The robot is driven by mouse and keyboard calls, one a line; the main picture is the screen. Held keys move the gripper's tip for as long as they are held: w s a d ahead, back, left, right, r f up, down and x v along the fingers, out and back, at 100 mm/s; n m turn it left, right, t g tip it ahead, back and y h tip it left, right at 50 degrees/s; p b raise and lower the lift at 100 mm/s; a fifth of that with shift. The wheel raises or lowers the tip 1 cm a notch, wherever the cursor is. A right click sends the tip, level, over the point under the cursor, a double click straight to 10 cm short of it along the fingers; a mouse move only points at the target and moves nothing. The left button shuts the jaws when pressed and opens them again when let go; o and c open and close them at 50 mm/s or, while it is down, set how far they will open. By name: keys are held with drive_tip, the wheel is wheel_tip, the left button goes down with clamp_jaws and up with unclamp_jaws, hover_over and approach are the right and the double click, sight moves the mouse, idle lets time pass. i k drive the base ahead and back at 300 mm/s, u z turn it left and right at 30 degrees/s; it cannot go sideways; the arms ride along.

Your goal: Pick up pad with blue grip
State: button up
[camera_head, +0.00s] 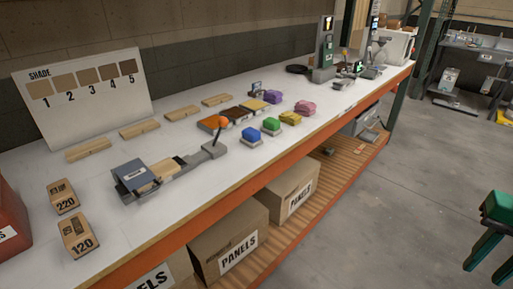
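A purple one (274,97) sits farther back. My gripper is not in this view.
A grey fixture with an orange-knobbed lever (215,149) stands left of the blue pad. Orange, brown and yellow blocks (238,113) lie behind it. A green-topped stand (497,206) is at the right edge. The floor (400,220) between is clear.

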sight(251, 137)
drive_tip(key=u, duration=0.05)
drive_tip(key=k, duration=1)
drive_tip(key=z, duration=0.3)
drive_tip(key=i, duration=2)
drive_tip(key=u, duration=0.8)
